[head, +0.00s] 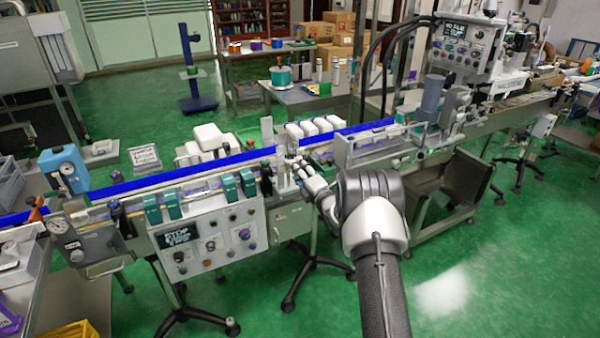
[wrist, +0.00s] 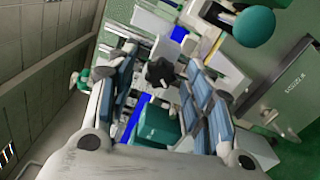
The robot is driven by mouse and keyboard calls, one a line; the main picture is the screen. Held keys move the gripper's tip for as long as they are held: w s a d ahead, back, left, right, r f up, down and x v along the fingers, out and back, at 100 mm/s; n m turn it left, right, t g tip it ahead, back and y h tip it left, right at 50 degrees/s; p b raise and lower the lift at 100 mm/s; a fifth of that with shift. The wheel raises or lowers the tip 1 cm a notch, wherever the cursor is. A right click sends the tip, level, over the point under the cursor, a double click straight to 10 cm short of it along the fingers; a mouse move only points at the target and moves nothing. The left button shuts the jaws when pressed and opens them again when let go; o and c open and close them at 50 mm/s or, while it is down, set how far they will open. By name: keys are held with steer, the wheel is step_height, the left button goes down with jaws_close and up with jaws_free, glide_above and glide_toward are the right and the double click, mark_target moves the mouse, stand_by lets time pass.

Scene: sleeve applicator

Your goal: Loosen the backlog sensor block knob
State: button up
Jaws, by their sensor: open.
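My gripper (head: 297,166) reaches over the conveyor beside an upright light plate on the rail. In the wrist view its two fingers stand apart, and the gripper (wrist: 160,66) is open. A black knob (wrist: 160,72) shows between the fingertips, with no visible contact on either side. It looks like the sensor block knob, but no label confirms this. The sensor block itself is hard to make out, and in the head view my gripper hides the knob.
White packs (head: 316,126) sit along the far side. In the wrist view a teal block (wrist: 158,125) lies between the finger bases and a green round part (wrist: 254,26) is at upper right.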

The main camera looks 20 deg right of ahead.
steer(key=s, duration=1.2)
steer(key=shift+d, duration=0.2)
steer(key=s+a+r+m+g+h, duration=0.25)
steer(key=a+r+m, duration=0.2)
steer(key=r, duration=0.25)
steer(key=s+a+r+m+g+h, duration=0.1)
steer(key=s+a+r+m+g, duration=0.3)
steer(key=r, duration=0.4)
steer(key=s+a+m+g+y, duration=0.1)
steer(key=s+a+m+g, duration=0.2)
steer(key=s, duration=1.4)
steer(key=s+a+m+g+y, duration=0.2)
steer(key=s+a+m, duration=0.7)
steer(key=s, duration=0.9)
steer(key=shift+a+f+g, duration=0.15)
steer(key=shift+a+g, duration=0.8)
steer(key=shift+a, duration=0.25)
